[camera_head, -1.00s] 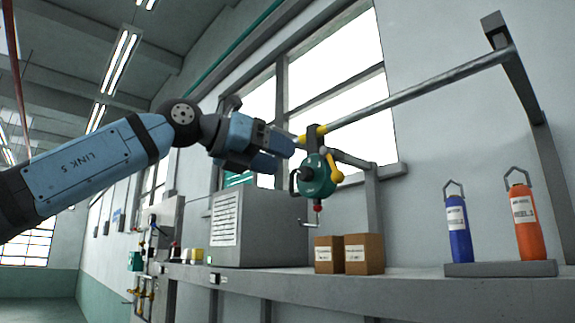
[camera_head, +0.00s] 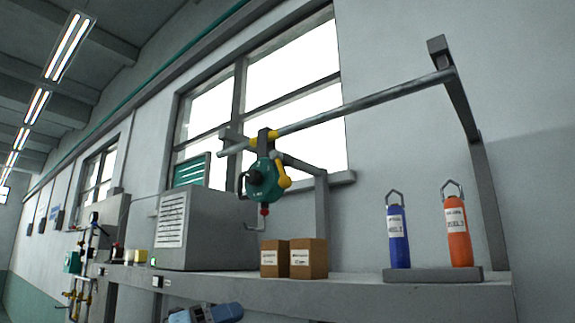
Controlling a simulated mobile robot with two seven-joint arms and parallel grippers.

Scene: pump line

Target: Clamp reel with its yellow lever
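The green reel (camera_head: 262,181) hangs under the sloping grey rail (camera_head: 360,106) from a dark clamp block (camera_head: 264,140) with yellow parts on both sides of it. The yellow lever (camera_head: 282,173) is at the reel's right side and points downward. A small crank with a red part hangs below the reel. A blue gripper (camera_head: 207,314), which I take to be my left, shows only partly at the bottom edge, well below the reel and apart from it. I cannot tell whether its fingers are open. My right gripper is not in view.
On the shelf (camera_head: 345,284) stand a grey louvred box (camera_head: 205,230), two cardboard boxes (camera_head: 308,258), a blue bottle (camera_head: 397,238) and an orange bottle (camera_head: 459,232) on a grey base. The space around the reel is free of my arms.

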